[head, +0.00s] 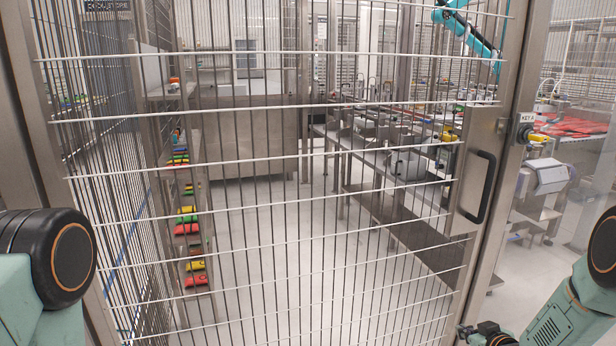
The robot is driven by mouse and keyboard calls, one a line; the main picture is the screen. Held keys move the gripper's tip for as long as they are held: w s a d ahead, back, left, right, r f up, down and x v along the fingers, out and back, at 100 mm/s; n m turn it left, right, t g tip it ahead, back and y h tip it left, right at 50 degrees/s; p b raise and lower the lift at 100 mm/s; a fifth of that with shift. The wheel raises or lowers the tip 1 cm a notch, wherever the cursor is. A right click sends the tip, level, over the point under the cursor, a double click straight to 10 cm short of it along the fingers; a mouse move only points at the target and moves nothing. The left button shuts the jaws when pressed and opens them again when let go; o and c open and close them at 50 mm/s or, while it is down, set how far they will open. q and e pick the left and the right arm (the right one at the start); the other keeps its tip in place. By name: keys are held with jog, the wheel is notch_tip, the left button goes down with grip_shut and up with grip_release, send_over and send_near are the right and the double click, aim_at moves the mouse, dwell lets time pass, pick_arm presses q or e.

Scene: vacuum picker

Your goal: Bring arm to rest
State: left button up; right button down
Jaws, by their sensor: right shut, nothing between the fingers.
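My right arm (560,318) comes in at the lower right corner, green with black joints. My right gripper (470,332) is at the bottom edge, small and partly cut off, in front of the lower part of the gate frame. It is shut and empty. My left arm (45,275) shows only as a green link with a black round joint at the lower left. The left gripper is out of view.
A closed wire mesh gate (270,210) fills the space ahead, with a black handle (481,187) and a key switch (525,133) on its right. Behind it are a steel bench (405,225), shelves with coloured packets (186,228) and a teal robot arm (468,34).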

jog(key=s+a+f+m+g+y, duration=0.1)
jog(key=s+a+f+g, duration=0.25)
jog(key=s+a, duration=0.45)
jog(key=s+a+f+m+g, duration=0.2)
jog(key=s+a+f, duration=0.3)
jog(key=s, duration=0.4)
jog(key=s+a+r+g, duration=0.1)
jog(key=s+a+g, duration=0.2)
jog(key=s, duration=0.9)
jog(key=s+a+r+n+g+b, duration=0.1)
jog(key=s+a+g, duration=0.2)
jog(key=s, duration=0.9)
jog(key=shift+a+r, duration=0.2)
jog(key=shift+a, duration=0.7)
